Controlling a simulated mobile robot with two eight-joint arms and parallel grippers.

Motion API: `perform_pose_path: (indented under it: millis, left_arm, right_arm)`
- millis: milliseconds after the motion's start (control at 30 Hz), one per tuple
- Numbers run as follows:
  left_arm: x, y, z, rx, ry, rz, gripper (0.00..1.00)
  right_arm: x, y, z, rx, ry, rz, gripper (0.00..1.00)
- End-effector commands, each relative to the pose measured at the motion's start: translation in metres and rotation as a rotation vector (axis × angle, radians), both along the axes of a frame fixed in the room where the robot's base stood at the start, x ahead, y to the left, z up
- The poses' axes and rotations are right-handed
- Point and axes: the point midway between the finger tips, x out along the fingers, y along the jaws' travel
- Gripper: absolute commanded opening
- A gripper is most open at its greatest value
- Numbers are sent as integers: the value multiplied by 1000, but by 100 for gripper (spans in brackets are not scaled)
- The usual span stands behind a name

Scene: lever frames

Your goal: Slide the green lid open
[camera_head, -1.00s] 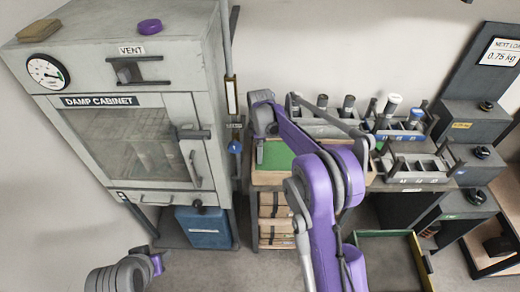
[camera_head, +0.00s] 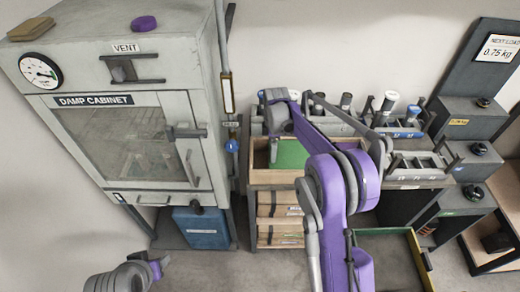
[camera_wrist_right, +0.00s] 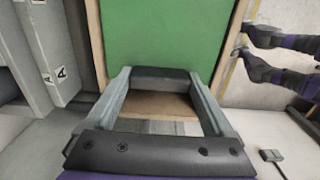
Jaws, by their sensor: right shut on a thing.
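The green lid (camera_head: 291,154) lies in the top of a wooden box (camera_head: 262,178) on the bench, right of the cabinet. It also fills the upper middle of the wrist view (camera_wrist_right: 165,35). My right gripper (camera_head: 274,160) reaches down to the lid's left end. In the wrist view my right gripper (camera_wrist_right: 166,85) has its two grey fingers at the ends of a dark bar (camera_wrist_right: 165,75) at the lid's edge and is shut on it. Bare wood shows beyond that edge. My left gripper (camera_head: 157,266) is at the lower left, far from the box; its jaws are unclear.
The damp cabinet (camera_head: 130,145) stands close on the left, with a vertical pipe (camera_head: 226,90) beside the box. Racks with dark and white-topped bottles (camera_head: 390,103) stand behind and right of the box. A green-edged tray (camera_head: 418,262) is at lower right.

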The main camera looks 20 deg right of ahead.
Motion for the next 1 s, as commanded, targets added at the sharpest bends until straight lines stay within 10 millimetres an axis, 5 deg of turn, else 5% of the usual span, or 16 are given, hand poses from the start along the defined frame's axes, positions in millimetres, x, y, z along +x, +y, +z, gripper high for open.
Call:
perform_pose_path:
  millis: [200, 433, 1000]
  left_arm:
    - [-6, 0, -14, 0, 12, 0, 50]
    - [-9, 0, -20, 0, 17, 0, 50]
    - [-10, 0, -22, 0, 18, 0, 50]
  right_arm:
    - [-17, -59, -2, -2, 1, -6, 0]
    - [-29, -100, 0, -3, -1, -4, 0]
    - [-33, -118, 1, -2, -2, -1, 0]
